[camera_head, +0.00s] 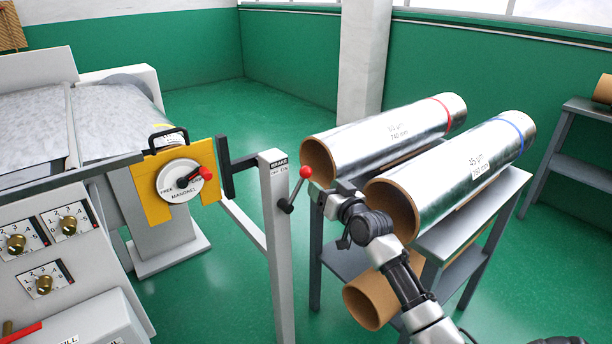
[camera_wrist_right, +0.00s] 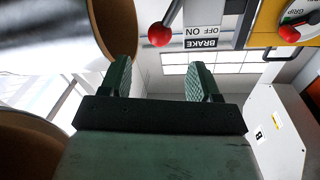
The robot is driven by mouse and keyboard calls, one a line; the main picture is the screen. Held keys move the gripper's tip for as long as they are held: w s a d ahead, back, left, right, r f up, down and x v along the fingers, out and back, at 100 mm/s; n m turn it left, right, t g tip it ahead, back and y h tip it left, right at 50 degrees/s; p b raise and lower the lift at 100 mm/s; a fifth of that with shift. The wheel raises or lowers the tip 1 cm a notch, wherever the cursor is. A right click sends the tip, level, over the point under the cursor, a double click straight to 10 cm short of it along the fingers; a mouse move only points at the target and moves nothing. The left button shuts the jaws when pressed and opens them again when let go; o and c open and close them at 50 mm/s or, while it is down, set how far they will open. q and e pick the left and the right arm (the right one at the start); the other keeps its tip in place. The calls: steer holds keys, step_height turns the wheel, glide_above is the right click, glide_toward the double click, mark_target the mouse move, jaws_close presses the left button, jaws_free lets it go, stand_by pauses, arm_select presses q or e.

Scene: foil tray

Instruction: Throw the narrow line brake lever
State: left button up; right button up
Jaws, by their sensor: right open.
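The brake lever (camera_head: 295,191) is a dark rod with a red ball knob (camera_head: 305,172), on a grey post (camera_head: 276,230) labelled BRAKE, OFF, ON. The rod slants up to the right from its pivot. My right gripper (camera_head: 320,190) is beside the knob, just right of and below it. In the right wrist view the open, empty fingers (camera_wrist_right: 160,78) point toward the red knob (camera_wrist_right: 159,35), which lies beyond the fingertips and roughly between them sideways. They appear apart from it. My left gripper is out of view.
A MANDREL dial (camera_head: 180,181) with a red-tipped handle is on a yellow plate left of the post. Two foil rolls (camera_head: 400,128) (camera_head: 470,165) lie on a grey rack close to my right arm. A cardboard core (camera_head: 370,300) is below. Green floor is open behind.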

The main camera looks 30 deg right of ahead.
mark_target(309, 176)
steer(key=w+b, duration=0.1)
steer(key=w, duration=0.8)
steer(key=shift+w+d+f, duration=0.1)
steer(key=shift+w+d, duration=0.05)
steer(key=shift+w, duration=0.15)
jaws_close()
